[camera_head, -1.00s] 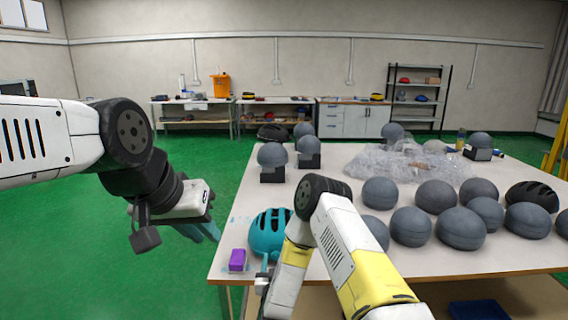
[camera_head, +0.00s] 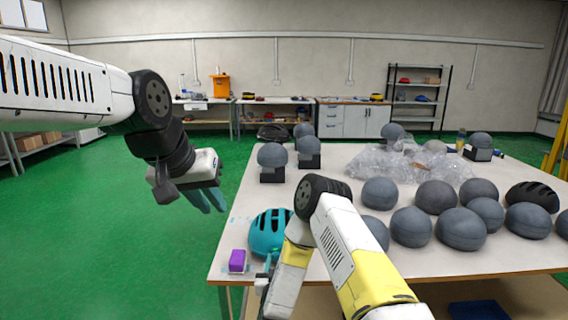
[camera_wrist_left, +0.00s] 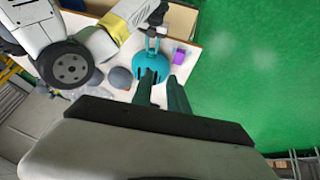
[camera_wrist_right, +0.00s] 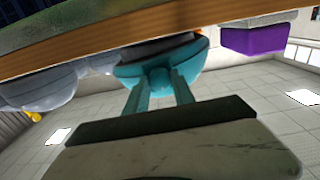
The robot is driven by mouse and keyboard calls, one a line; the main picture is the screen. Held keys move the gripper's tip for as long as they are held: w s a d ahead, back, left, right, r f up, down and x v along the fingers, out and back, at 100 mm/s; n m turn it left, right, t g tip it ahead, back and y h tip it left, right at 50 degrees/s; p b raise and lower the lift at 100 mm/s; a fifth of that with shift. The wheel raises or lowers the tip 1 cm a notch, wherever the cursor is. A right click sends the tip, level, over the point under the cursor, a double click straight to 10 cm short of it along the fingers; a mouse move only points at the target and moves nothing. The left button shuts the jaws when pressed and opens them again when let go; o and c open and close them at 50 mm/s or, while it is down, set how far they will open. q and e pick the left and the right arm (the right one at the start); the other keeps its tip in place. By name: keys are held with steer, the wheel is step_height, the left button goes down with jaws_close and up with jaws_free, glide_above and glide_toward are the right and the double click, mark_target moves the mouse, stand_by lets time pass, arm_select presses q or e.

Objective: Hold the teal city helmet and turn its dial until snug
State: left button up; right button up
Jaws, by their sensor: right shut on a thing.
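The teal city helmet (camera_head: 268,232) sits at the near left edge of the table, partly hidden by my right arm. It also shows in the left wrist view (camera_wrist_left: 152,66) and from below in the right wrist view (camera_wrist_right: 198,60). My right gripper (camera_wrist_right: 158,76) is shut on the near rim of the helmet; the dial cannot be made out. My left gripper (camera_head: 212,200) is open and empty, in the air left of the helmet and apart from it. In the left wrist view its two fingers (camera_wrist_left: 160,78) point toward the helmet with a gap between them.
A purple block (camera_head: 237,260) lies on the table (camera_head: 330,160) just left of the helmet. Several grey head-shaped forms (camera_head: 411,227), a black helmet (camera_head: 532,196) and clear plastic wrap (camera_head: 400,163) cover the right side. Left of the table is open green floor.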

arm_select(q)
steer(key=w+d+f, duration=0.1)
steer(key=w+d, duration=0.1)
steer(key=w, duration=1)
steer(key=w+d+f, duration=0.1)
steer(key=w+d, duration=0.1)
steer(key=w, duration=1)
steer(key=w+d+f+y, duration=0.1)
steer(key=w+d+f, duration=0.2)
steer(key=w+f, duration=0.5)
steer(key=w+d+f+y, duration=0.1)
steer(key=w+d+f, duration=0.35)
steer(key=w, duration=0.45)
steer(key=shift+n, duration=0.4)
steer(key=shift+w+a+f, duration=0.1)
steer(key=shift+f, duration=1.3)
steer(key=shift+w+a+f, duration=0.1)
steer(key=shift+a+f, duration=0.05)
steer(key=shift+f, duration=1.2)
steer(key=shift+w+a+f, duration=0.1)
steer(key=shift+f, duration=1.3)
steer(key=shift+f, duration=0.5)
